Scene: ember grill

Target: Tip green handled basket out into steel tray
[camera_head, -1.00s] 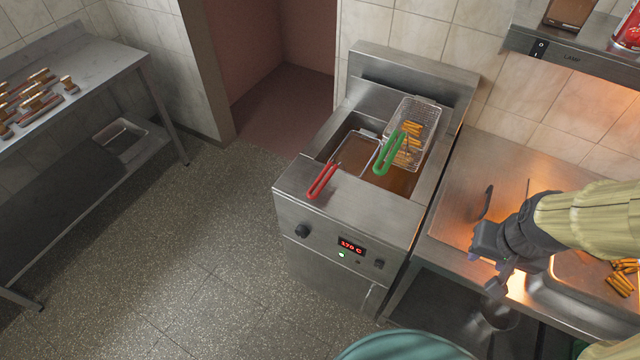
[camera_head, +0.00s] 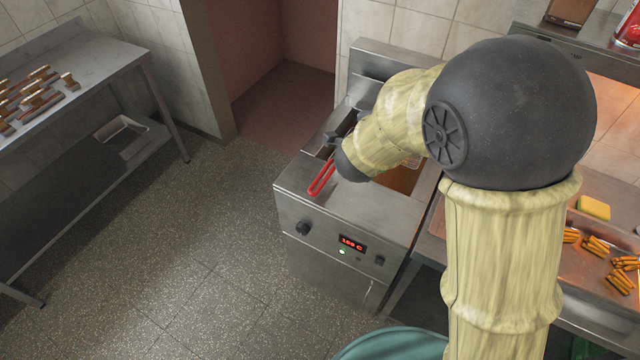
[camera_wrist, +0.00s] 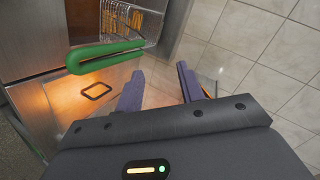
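My gripper (camera_wrist: 160,86) is open and empty.
A red handle (camera_head: 322,178) of a second basket sticks out at the fryer (camera_head: 300,205) front, close to my arm. A yellow block (camera_head: 594,208) lies on the right counter. A left table (camera_head: 95,60) holds several small items; a metal pan (camera_head: 122,133) sits on its shelf.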

